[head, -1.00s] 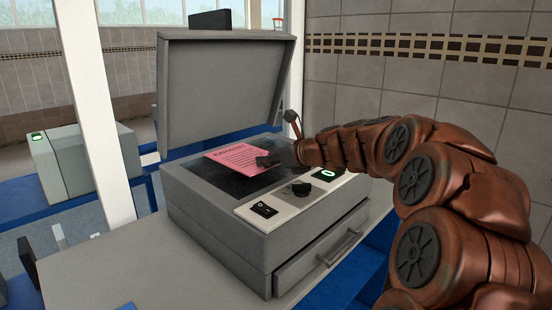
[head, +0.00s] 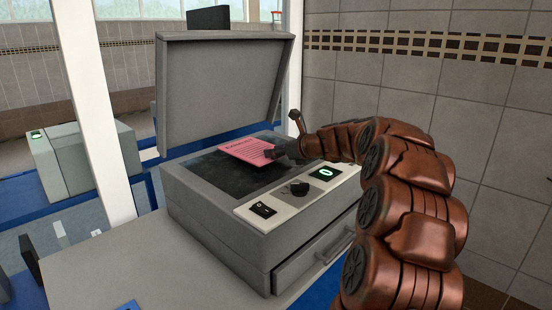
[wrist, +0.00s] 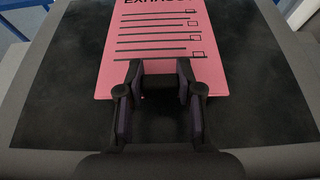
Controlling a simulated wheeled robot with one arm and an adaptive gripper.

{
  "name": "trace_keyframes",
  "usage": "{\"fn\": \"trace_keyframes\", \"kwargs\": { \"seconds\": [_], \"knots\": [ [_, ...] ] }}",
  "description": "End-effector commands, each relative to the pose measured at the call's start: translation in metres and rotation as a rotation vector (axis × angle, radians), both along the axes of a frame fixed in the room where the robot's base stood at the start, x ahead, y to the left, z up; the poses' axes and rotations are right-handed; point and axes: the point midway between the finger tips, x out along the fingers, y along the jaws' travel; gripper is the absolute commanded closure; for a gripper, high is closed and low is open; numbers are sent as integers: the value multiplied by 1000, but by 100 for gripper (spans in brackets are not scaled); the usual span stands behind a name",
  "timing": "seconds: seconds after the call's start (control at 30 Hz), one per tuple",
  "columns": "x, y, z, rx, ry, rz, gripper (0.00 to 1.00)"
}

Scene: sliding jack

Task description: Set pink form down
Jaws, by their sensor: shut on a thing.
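The pink form (head: 246,151) is a flat sheet with a dark heading, lines and checkboxes. It is over the dark glass bed (head: 215,172) of the grey copier-like machine (head: 215,220), whose lid (head: 218,90) stands open. My gripper (head: 275,153) is at the form's right edge in the head view. In the wrist view the form (wrist: 165,50) stretches away from my gripper (wrist: 160,80), whose fingertips are at its near edge. My gripper is shut on the form. Whether the sheet touches the glass or hovers just above it, I cannot tell.
The machine's front panel has a black switch (head: 263,209), a dark knob (head: 299,188) and a green-lit display (head: 325,173). A drawer (head: 315,262) is below. A white post (head: 98,110) stands at left, and a tiled wall (head: 450,110) is at right.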

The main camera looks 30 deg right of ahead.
Motion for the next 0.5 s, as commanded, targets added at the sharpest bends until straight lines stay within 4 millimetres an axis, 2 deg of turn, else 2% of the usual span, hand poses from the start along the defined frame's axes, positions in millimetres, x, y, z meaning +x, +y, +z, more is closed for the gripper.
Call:
{"fn": "trace_keyframes", "kwargs": {
  "seconds": [0.1, 0.2, 0.5],
  "knots": [
    [0, 3, -17, 5, 4, 4, 99],
    [0, 2, -23, 3, 3, 4, 99],
    [0, 1, -25, 1, 1, 2, 99]
  ]
}}
